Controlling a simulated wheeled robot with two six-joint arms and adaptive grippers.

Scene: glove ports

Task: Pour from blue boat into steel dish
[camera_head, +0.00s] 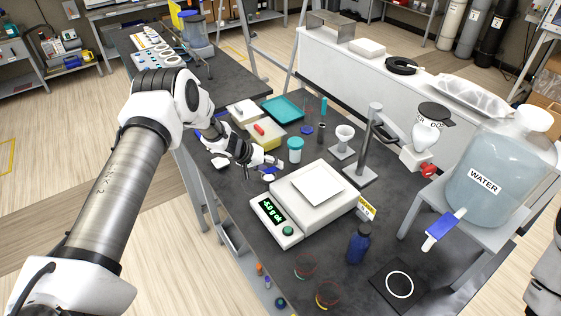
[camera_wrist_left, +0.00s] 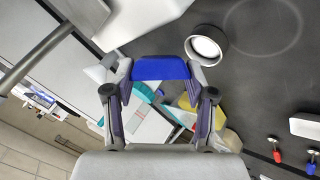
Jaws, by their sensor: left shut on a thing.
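In the left wrist view the blue boat (camera_wrist_left: 160,68) spans the space between the two fingertips (camera_wrist_left: 160,75). Its contents cannot be made out. A small round dish, which looks like the steel dish (camera_wrist_left: 206,45), lies on the dark bench, just beyond and to the right of the boat in that view. In the head view a small pale dish (camera_head: 268,178) shows just below the gripper. My right gripper is not in view.
The balance (camera_head: 300,205) with its lit display stands right of the gripper. A teal-lidded jar (camera_head: 295,150), a yellow box (camera_head: 265,135) and a teal tray (camera_head: 283,108) stand behind. A blue bottle (camera_head: 358,243) and a water carboy (camera_head: 495,170) are farther right.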

